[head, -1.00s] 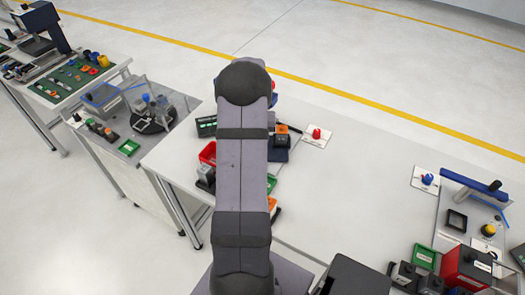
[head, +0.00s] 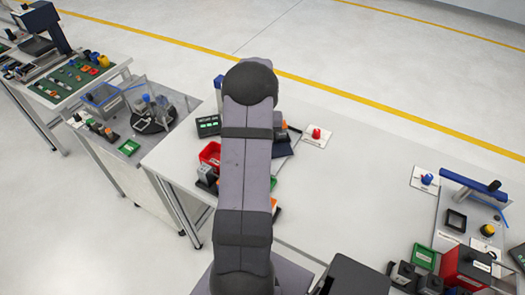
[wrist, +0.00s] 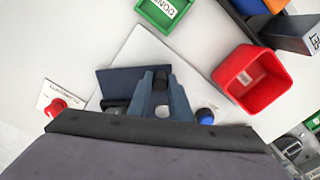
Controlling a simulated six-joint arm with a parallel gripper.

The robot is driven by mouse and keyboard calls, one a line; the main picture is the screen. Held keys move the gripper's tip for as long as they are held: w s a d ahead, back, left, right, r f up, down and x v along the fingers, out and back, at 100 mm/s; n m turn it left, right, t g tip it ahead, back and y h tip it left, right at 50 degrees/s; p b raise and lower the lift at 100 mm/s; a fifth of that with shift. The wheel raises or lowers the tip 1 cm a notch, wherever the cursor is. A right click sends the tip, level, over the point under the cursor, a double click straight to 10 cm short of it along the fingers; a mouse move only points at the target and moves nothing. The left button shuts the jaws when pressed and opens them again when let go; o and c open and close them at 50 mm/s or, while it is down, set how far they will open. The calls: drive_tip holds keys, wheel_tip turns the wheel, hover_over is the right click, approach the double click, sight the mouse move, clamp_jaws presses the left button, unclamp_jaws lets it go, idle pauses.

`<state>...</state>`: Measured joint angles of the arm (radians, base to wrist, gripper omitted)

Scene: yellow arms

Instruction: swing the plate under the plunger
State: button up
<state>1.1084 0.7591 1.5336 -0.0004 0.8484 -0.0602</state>
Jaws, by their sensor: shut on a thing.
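A dark navy plate (wrist: 120,82) lies over a pale base board (wrist: 143,50) in the wrist view, turned at an angle. Part of the plate (head: 284,147) also shows just right of my arm in the head view. My gripper (wrist: 160,82) is shut on a black knob (wrist: 161,79) beside the plate's edge. A blue rounded part (wrist: 205,116) is close to the right finger. A blue upright part (head: 219,81) shows left of my arm in the head view. I cannot tell which part is the plunger; my gripper and arm hide much of the fixture.
A red bin (wrist: 252,76) stands right of my gripper, and a green tray (wrist: 148,14) is at the top. A red button on a white card (wrist: 57,106) lies to the left. Another station with a blue lever (head: 470,180) stands at the table's right. The table between is clear.

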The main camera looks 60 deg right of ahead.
drive_tip(key=shift+s+d, duration=0.15)
drive_tip(key=shift+s, duration=0.05)
idle(0.4)
drive_tip(key=shift+s+d, duration=0.4)
drive_tip(key=shift+d, duration=0.15)
drive_tip(key=shift+s+d, duration=0.1)
drive_tip(key=shift+d, duration=0.1)
drive_tip(key=shift+s+d, duration=0.1)
drive_tip(key=shift+s+d+p, duration=0.2)
drive_tip(key=shift+d+p, duration=0.1)
drive_tip(key=shift+d, duration=0.2)
drive_tip(key=shift+s+d, duration=0.1)
drive_tip(key=shift+d, duration=0.3)
drive_tip(key=shift+s+d, duration=0.1)
drive_tip(key=shift+d, duration=0.8)
drive_tip(key=shift+d+r+p, duration=0.1)
drive_tip(key=shift+d+p, duration=0.1)
drive_tip(key=shift+p, duration=0.1)
